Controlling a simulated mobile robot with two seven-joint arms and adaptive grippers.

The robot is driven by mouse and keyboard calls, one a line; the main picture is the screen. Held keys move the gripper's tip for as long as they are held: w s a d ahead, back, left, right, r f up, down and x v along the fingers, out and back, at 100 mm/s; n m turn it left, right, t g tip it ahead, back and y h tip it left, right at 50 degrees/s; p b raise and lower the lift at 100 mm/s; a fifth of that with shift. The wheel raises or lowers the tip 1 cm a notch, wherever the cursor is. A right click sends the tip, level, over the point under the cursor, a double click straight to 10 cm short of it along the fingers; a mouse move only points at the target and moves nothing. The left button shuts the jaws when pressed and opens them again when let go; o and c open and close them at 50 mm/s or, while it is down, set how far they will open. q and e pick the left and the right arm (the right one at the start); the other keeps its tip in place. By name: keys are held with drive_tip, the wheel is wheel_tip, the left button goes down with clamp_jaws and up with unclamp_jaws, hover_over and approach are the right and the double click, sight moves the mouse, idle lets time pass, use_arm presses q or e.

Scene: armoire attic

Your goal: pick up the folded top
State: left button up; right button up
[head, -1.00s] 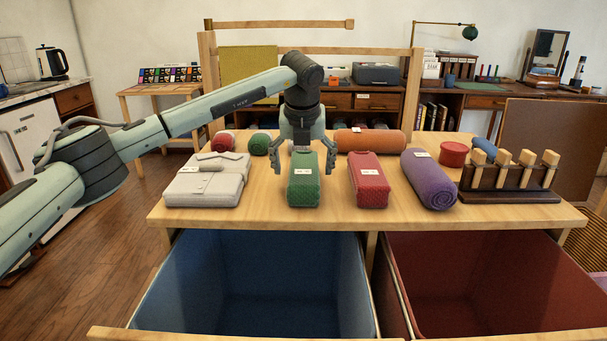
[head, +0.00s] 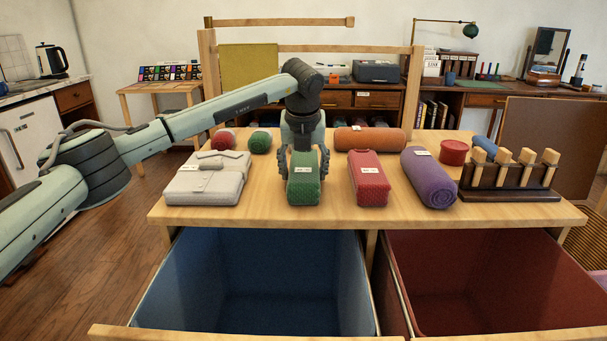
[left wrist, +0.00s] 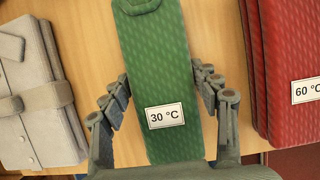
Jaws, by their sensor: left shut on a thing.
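A green folded top (head: 305,190) with a white tag lies on the wooden table, between the grey folded garment and a red folded textile. It fills the middle of the left wrist view (left wrist: 165,65), where its tag reads 30 °C. My left gripper (head: 305,162) is over it from above, with one finger against each long side. In the left wrist view my left gripper's fingers (left wrist: 160,80) are closed in on both its edges. The top still rests on the table. My right gripper is in neither view.
The grey garment (head: 208,180) is left of the green top, and the red textile (head: 369,182), tagged 60 °C, is right. A purple roll (head: 428,178) and pegged rack (head: 510,178) are farther right. Open blue (head: 245,270) and red (head: 480,270) bins sit below the table front.

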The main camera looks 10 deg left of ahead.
sight(301, 162)
use_arm(q)
drive_tip(key=shift+r, duration=0.15)
drive_tip(key=shift+r, duration=0.3)
drive_tip(key=r, duration=0.3)
drive_tip(key=shift+s+a+r+b, duration=0.1)
drive_tip(key=shift+a+r+b, duration=0.15)
drive_tip(key=shift+r+b, duration=0.1)
drive_tip(key=s+a+r+b, duration=0.1)
drive_tip(key=s+a+r, duration=0.5)
drive_tip(key=s+a, duration=0.1)
drive_tip(key=shift+s+a+r, duration=0.25)
drive_tip(key=shift+s+a, duration=0.15)
drive_tip(key=shift+a, duration=0.05)
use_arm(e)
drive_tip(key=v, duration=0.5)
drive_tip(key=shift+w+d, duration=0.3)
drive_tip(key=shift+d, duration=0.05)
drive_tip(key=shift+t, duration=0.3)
